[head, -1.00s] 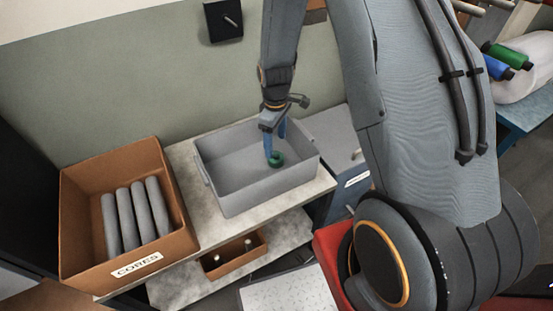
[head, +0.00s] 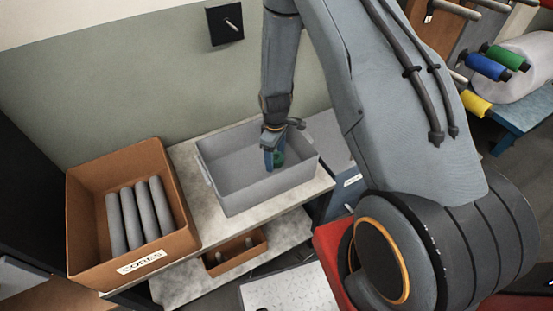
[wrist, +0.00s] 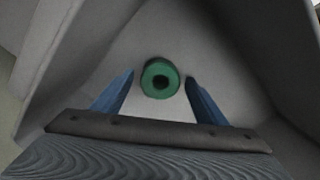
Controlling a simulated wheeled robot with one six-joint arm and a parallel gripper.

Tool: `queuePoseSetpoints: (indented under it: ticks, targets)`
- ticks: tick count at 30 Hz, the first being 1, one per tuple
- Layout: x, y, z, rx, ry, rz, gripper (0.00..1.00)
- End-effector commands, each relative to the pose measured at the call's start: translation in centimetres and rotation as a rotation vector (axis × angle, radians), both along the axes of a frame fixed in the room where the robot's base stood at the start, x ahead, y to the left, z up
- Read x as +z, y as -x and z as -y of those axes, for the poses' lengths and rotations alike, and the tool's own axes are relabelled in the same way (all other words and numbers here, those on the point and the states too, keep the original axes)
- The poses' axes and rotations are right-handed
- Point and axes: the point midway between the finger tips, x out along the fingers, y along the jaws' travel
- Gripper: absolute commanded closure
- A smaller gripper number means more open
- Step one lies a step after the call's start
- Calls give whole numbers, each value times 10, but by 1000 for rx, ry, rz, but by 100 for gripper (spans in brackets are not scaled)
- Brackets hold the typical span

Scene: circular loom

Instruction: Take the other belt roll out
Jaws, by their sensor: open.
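The belt roll is a small green ring with a dark hole, lying in the grey bin (head: 225,195). In the wrist view the green belt roll (wrist: 160,78) is on the bin floor, between and just beyond my two blue fingertips. In the head view the belt roll (head: 280,158) is partly hidden by my gripper. My gripper (head: 273,165) points down into the bin. In the wrist view my gripper (wrist: 159,80) is open, with a gap visible between each finger and the roll.
The grey bin stands on a pale bench top (head: 190,165). At left is a brown box (head: 85,255) labelled CORES with several grey cylinders. A small brown tray (head: 237,252) sits on the shelf below. Coloured spools (head: 487,66) are at the upper right.

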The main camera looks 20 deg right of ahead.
Motion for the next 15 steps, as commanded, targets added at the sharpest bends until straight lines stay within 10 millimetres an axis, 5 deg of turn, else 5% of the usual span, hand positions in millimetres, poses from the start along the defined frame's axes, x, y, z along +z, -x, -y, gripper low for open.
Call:
queuePoseSetpoints:
  ticks: [6, 15]
  targets:
    - [0, 0, 0, 0, 0, 0, 35]
    - [0, 0, 0, 0, 0, 1, 79]
